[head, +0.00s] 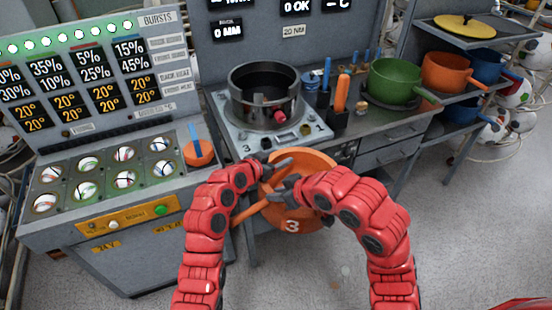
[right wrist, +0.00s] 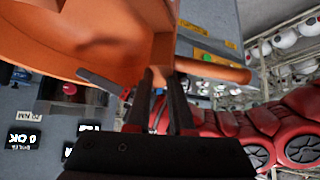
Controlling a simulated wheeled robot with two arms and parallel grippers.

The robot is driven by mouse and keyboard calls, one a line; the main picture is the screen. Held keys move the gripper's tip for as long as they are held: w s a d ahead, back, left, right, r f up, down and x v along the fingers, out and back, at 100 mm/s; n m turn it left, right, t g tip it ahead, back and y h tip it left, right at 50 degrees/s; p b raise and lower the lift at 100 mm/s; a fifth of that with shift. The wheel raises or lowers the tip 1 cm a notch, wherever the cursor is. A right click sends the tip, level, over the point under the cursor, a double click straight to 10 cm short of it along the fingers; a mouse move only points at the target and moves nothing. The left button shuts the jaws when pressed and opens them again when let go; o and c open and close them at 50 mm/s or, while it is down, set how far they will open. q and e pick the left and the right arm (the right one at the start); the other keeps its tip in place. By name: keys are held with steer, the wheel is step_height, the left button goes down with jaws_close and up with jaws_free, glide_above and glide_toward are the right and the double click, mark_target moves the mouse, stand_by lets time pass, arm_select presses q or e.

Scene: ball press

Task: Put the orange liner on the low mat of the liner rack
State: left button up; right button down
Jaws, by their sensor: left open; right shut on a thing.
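The orange liner (head: 312,222), marked 3, hangs in front of the bench below the press pot, its wall facing me in the head view. My right gripper (head: 284,190) is shut on its handle part, and the right wrist view shows the fingers (right wrist: 158,85) closed on orange, with the liner (right wrist: 60,62) above left. My left gripper (head: 276,163) is open at the liner's rim; whether it touches is unclear. The liner rack (head: 478,97) stands at the right; its low mat is not clearly seen. A second orange pan (head: 445,70) sits on it.
A green pot (head: 394,82) stands on the right of the bench, with blue pots (head: 488,66) beyond the orange pan. A yellow lid (head: 464,26) lies on the upper shelf. The press pot (head: 262,98) is behind the liner. Open floor (head: 470,230) lies at the right.

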steer(key=shift+r, duration=0.1)
arm_select(q)
jaws_close()
steer(key=shift+s+d+f, duration=0.1)
steer(key=shift+s+d, duration=0.05)
arm_select(e)
steer(key=shift+w, duration=0.15)
stand_by(0.9)
steer(key=c, duration=0.7)
jaws_free()
